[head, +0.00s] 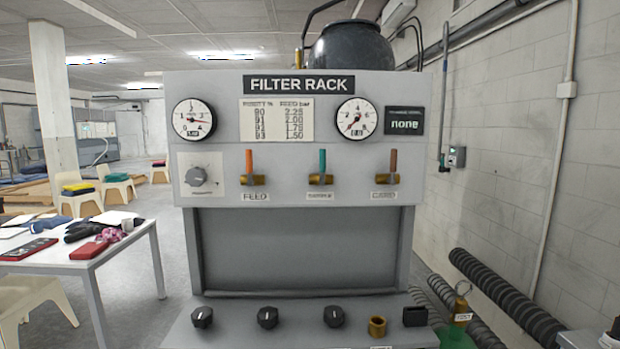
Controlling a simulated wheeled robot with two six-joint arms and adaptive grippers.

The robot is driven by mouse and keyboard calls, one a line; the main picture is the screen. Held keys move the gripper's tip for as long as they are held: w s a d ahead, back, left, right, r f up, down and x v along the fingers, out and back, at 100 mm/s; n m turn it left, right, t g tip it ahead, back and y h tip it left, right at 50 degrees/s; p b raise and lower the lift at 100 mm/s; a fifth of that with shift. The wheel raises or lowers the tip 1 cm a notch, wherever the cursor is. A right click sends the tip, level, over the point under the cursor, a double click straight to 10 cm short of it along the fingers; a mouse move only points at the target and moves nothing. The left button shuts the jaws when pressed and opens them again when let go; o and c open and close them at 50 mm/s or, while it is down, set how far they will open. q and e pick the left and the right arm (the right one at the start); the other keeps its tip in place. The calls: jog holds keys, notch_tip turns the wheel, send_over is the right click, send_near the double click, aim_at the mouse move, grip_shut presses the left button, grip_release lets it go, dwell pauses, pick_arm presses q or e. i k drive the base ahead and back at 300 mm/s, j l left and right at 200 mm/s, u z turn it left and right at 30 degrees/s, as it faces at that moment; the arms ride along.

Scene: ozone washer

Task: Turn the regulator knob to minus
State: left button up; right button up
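The grey filter rack (300,250) stands straight ahead. The regulator knob (196,176) is a grey round knob on a pale square plate at the left of its panel. The small print on the plate is too blurred to read, so I cannot tell which side is minus. Above the knob is a round gauge (194,119) with a red needle. Neither of my grippers shows in the head view.
Valves with orange (249,162), teal (322,163) and brown (393,163) upright levers sit right of the knob. Black knobs (267,317) line the lower ledge. A white table (140,240) stands left; ribbed hoses (505,295) lie right.

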aim_at(196, 177)
jog(key=j, duration=1.15)
jog(key=i+j, duration=0.15)
jog(key=j, duration=1)
jog(key=z, duration=0.05)
